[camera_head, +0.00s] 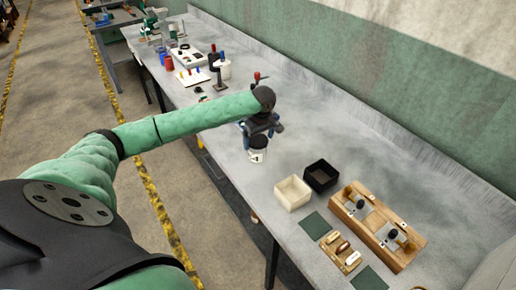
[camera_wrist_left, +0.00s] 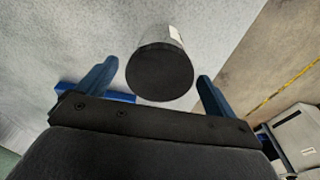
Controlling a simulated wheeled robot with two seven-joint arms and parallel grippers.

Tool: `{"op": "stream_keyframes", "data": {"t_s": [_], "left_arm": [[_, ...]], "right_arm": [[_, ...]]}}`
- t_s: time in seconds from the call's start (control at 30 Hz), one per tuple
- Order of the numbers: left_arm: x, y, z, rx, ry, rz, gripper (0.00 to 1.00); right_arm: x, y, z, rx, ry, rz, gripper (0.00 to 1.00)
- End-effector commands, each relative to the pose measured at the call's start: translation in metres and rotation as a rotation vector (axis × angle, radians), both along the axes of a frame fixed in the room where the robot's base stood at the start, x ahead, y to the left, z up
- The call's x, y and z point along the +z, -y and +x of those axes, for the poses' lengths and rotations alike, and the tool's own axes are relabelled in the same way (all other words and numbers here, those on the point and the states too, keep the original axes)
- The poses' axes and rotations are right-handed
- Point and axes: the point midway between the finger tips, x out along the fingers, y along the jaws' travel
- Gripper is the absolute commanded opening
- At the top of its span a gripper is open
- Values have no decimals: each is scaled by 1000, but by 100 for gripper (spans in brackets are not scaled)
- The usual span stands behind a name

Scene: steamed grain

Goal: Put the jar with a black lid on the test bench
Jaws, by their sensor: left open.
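The jar with a black lid (camera_head: 257,156) stands upright on the grey test bench (camera_head: 230,177) near its front edge, in the head view. In the left wrist view its round black lid (camera_wrist_left: 160,73) shows between and just beyond the two blue fingers, with a strip of the pale body above it. My left gripper (camera_head: 262,128) is right above the jar in the head view. In the left wrist view the left gripper (camera_wrist_left: 152,84) is open, with a gap between each finger and the lid. My right gripper is not in view.
A white box (camera_head: 292,194) and a black box (camera_head: 321,176) stand right of the jar. A wooden fixture (camera_head: 375,228) and green mats (camera_head: 315,225) lie farther right. The bench behind the jar is clear.

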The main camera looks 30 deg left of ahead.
Motion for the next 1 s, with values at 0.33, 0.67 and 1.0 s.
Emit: {"op": "stream_keyframes", "data": {"t_s": [0.33,0.67,1.0], "left_arm": [[54,7,-2,-1,0,-1,93],[68,8,-3,-1,0,-1,93],[67,8,-3,-1,-1,0,93]], "right_arm": [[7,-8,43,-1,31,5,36],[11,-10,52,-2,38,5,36],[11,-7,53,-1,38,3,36]]}}
